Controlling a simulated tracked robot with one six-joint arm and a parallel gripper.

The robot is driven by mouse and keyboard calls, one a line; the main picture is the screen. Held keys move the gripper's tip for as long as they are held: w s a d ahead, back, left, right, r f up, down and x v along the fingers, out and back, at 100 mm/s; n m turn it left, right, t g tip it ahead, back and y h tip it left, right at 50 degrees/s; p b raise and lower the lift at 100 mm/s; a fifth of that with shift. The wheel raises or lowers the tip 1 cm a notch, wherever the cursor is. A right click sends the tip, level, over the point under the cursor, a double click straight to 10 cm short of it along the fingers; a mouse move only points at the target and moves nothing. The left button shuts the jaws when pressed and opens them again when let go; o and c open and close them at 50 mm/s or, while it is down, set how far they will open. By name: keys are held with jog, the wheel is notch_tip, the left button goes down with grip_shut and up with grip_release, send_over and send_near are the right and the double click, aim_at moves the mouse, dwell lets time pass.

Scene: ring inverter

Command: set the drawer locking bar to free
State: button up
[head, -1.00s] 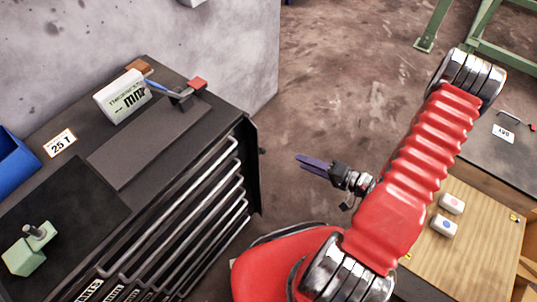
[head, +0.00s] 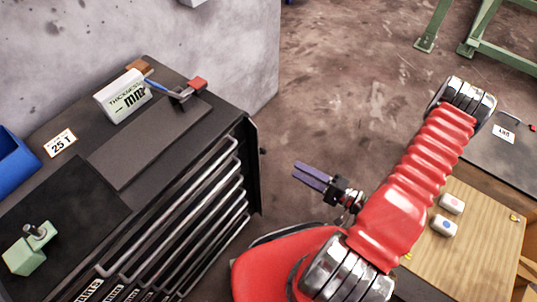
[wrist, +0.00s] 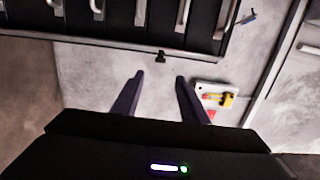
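The dark drawer cabinet (head: 150,215) stands at left in the head view, its long metal drawer handles facing right. A dark upright strip (head: 252,165), which looks like the locking bar, runs down the front's far edge, with a small black knob (head: 263,151) sticking out. In the wrist view the strip (wrist: 110,42) crosses the picture below the handles, and the knob (wrist: 160,56) lies just beyond my fingertips, between their lines. My gripper (head: 295,170) is open and empty, right of the knob and apart from it; both fingers also show in the wrist view (wrist: 159,78).
The cabinet top holds a thickness sign (head: 122,97), a red-ended clamp-like tool (head: 188,90), a 25 T card (head: 60,143) and a green block (head: 28,250). A white plate with a yellow lever (wrist: 215,97) lies right of my fingers. Bare floor surrounds my gripper.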

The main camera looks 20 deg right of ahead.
jog(key=x, duration=1.3)
dwell(0.4)
jog(key=shift+d, duration=0.1)
jog(key=shift+c, duration=0.6)
grip_shut()
jog(key=shift+f, duration=0.1)
